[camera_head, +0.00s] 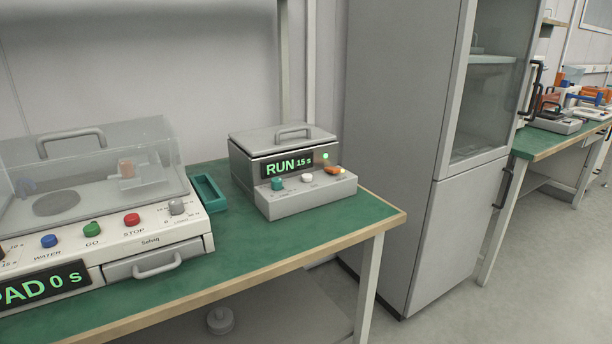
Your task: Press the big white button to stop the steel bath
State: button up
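The steel bath (282,165) is a grey metal box with a lidded top and a handle, standing near the right end of the green bench. Its display (287,165) reads "RUN 15 s" in green, with a small green light to the right. On its sloped front panel are a teal knob (277,184), a white button (307,178) and an orange button (333,170) with a small glowing light beside it. The white button is round and sits between the knob and the orange button. My gripper is not in view.
A polishing machine (150,240) with a clear cover, coloured buttons and a "PAD 0 s" display stands at left. A green tray (208,192) lies between the two machines. Bare green bench top (300,238) lies in front of the bath. A tall grey cabinet (400,130) stands right.

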aim_at(305, 177)
jog(key=i+l+z, duration=0.1)
jog(key=i+z, duration=0.7)
jog(key=i+j, duration=0.1)
jog(key=j, duration=0.6)
jog(key=i, duration=0.05)
